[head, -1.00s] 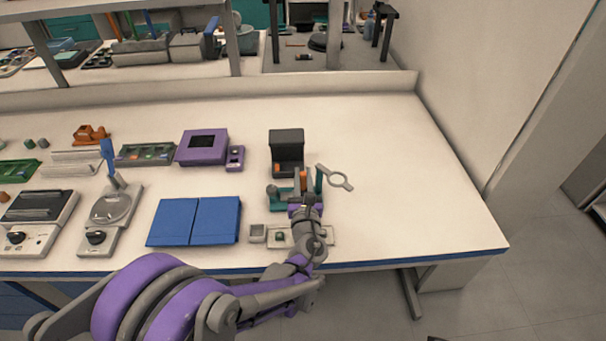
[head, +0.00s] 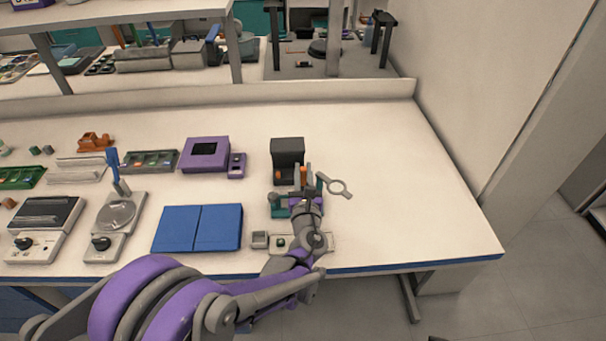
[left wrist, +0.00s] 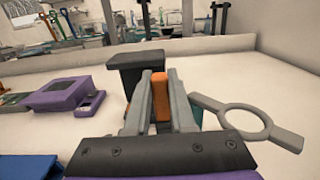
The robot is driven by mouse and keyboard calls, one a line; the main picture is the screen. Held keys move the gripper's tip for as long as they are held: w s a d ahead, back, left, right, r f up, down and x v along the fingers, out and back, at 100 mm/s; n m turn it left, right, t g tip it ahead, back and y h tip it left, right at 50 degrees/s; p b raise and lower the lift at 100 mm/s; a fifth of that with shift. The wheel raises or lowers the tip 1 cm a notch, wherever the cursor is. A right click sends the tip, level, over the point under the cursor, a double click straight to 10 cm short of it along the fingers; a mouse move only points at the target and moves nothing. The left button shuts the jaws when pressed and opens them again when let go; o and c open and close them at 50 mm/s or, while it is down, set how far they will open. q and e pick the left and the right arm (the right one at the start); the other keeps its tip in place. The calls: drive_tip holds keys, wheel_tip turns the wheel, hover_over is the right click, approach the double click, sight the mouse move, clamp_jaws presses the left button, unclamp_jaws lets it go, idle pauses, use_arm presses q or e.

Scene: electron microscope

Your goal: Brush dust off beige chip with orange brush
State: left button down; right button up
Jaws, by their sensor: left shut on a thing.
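My left gripper (head: 302,178) is over the right part of the table, in front of a dark grey upright block. It is shut on an orange piece, which I take to be the orange brush (left wrist: 161,90); only its upper part shows between the fingers in the left wrist view. The brush's lower end is hidden. A teal stand (head: 278,204) is just below and left of the gripper, partly covered by it. I cannot make out the beige chip; the gripper and arm may cover it. My right gripper is not in view.
The dark grey block (head: 287,152) stands behind the gripper. A grey ring-shaped magnifier (head: 338,187) juts out to the right. A small grey box (head: 260,239) and a blue two-part pad (head: 198,228) lie to the left. The table's right side is clear.

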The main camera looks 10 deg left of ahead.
use_arm(q)
drive_tip(key=shift+r+p, duration=0.65)
drive_tip(key=shift+r, duration=0.55)
drive_tip(key=shift+r, duration=0.1)
drive_tip(key=shift+r+p, duration=1.1)
drive_tip(key=shift+r, duration=0.4)
drive_tip(key=shift+f, duration=0.1)
drive_tip(key=s+p, duration=0.1)
drive_tip(key=p, duration=0.1)
drive_tip(key=s+a+p, duration=0.1)
drive_tip(key=p, duration=0.1)
drive_tip(key=s+a+r+p, duration=0.1)
drive_tip(key=p, duration=0.2)
drive_tip(key=shift+s+a+r, duration=0.1)
drive_tip(key=shift+s+a, duration=0.1)
drive_tip(key=shift+s, duration=0.05)
drive_tip(key=shift+s, duration=0.15)
